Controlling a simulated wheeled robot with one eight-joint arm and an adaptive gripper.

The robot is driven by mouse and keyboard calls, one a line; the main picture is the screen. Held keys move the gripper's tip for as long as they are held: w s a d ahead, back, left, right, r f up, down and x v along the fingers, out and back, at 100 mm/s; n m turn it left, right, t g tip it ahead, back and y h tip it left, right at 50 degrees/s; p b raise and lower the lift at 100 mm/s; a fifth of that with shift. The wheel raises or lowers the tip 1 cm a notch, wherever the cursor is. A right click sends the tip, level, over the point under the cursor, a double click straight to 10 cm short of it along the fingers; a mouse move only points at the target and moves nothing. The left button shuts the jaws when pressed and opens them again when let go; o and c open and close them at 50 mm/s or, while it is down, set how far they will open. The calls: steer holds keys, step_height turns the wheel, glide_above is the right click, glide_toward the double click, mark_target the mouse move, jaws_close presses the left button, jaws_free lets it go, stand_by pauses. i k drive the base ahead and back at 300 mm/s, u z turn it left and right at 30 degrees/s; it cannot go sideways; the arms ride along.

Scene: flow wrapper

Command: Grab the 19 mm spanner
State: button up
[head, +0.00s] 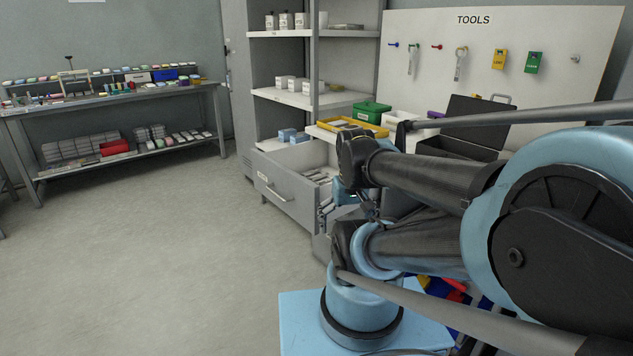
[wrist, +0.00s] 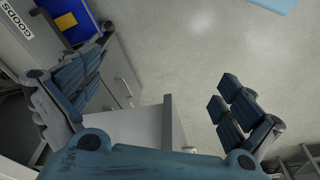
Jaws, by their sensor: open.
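Two spanner-like tools hang on the white TOOLS board in the head view, a left one (head: 412,60) and a right one (head: 460,64). I cannot read a size on either, so I cannot tell which is the 19 mm spanner. My gripper (wrist: 165,100) is open and empty in the wrist view, its fingers wide apart above the floor and a pale drawer edge. In the head view my gripper (head: 338,197) is small and partly hidden by my arm, beside the open drawer and well below the board. No spanner shows between its fingers.
An open grey drawer (head: 284,203) holds items I cannot make out. A shelf unit (head: 285,97) stands behind it. A green box (head: 371,112), a yellow tray (head: 332,124) and an open black case (head: 478,125) sit below the board. The floor at left is clear.

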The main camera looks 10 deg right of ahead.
mark_target(322, 175)
steer(key=u, duration=1)
steer(key=k, duration=1.05)
steer(key=z, duration=0.75)
steer(key=i, duration=1.35)
steer(key=u, duration=0.05)
